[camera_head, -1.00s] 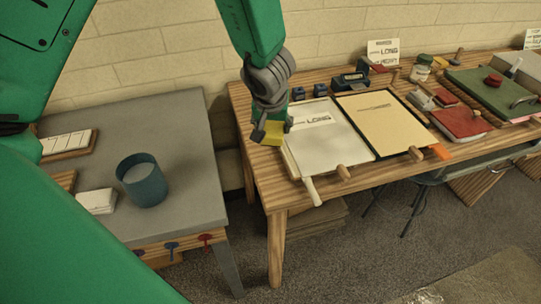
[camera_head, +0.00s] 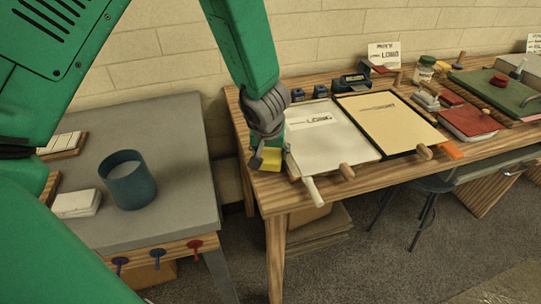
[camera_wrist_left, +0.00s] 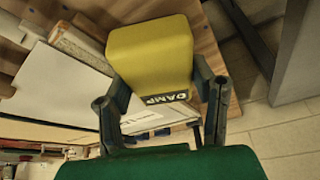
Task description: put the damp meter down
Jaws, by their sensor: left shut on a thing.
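In the head view the gripper (camera_head: 267,146) points down, just left of the white tray's front corner. The wood lies behind the meter in the wrist view; whether they touch I cannot tell. My right gripper is not in view.
The white tray (camera_head: 335,148) lies close on the right, with a pale rod (camera_head: 313,188) at its front corner. A tan tray (camera_head: 388,120) lies beyond. A grey table (camera_head: 183,180) with a blue pot (camera_head: 128,182) stands left, across a gap.

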